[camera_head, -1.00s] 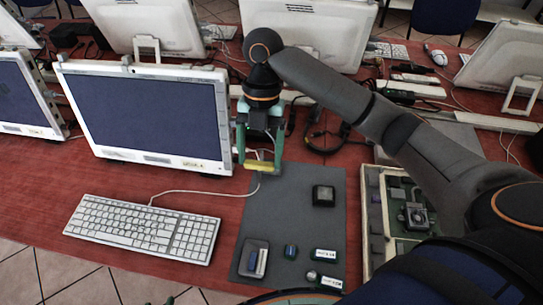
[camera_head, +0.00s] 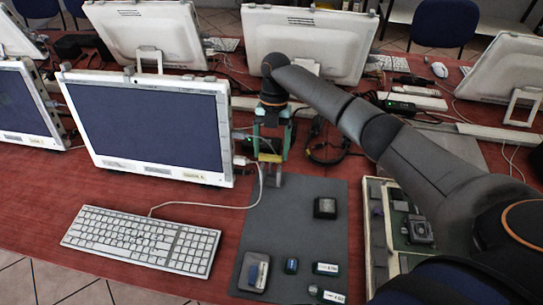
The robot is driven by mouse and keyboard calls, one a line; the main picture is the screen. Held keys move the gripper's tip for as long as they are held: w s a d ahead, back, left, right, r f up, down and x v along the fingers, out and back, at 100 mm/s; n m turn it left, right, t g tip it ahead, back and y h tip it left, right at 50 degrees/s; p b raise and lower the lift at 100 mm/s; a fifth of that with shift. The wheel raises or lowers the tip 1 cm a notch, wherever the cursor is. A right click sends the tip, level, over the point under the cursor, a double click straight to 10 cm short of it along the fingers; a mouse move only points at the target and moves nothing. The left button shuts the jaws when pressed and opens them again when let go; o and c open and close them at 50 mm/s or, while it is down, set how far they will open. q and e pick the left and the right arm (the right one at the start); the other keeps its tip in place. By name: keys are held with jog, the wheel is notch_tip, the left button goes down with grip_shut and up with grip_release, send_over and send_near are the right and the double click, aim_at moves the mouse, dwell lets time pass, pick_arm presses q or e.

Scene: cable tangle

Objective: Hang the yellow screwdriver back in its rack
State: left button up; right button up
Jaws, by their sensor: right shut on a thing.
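My right gripper (camera_head: 270,156) points down over the back left part of the dark grey mat (camera_head: 290,225). It is shut on the yellow screwdriver (camera_head: 269,157), whose yellow handle lies crosswise between the green fingers. A small grey piece (camera_head: 272,178) shows just below the fingers at the mat's back edge; I cannot tell whether it is part of the rack or touches the screwdriver. The rack is not clearly visible otherwise. My left gripper is not in view.
A monitor (camera_head: 150,125) stands close left of the gripper, with a white cable at its side. A keyboard (camera_head: 140,238) lies in front. The mat holds a black block (camera_head: 325,208), a small tray (camera_head: 254,271) and small parts. A parts box (camera_head: 376,245) stands right.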

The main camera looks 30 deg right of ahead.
notch_tip(320, 180, down, 3)
jog(key=shift+f, duration=0.15)
jog(key=shift+f, duration=0.1)
jog(key=shift+f, duration=0.3)
jog(key=o, duration=1.4)
jog(key=b+v, duration=0.1)
jog(key=v, duration=1.2)
jog(key=shift+s+a+f, duration=0.1)
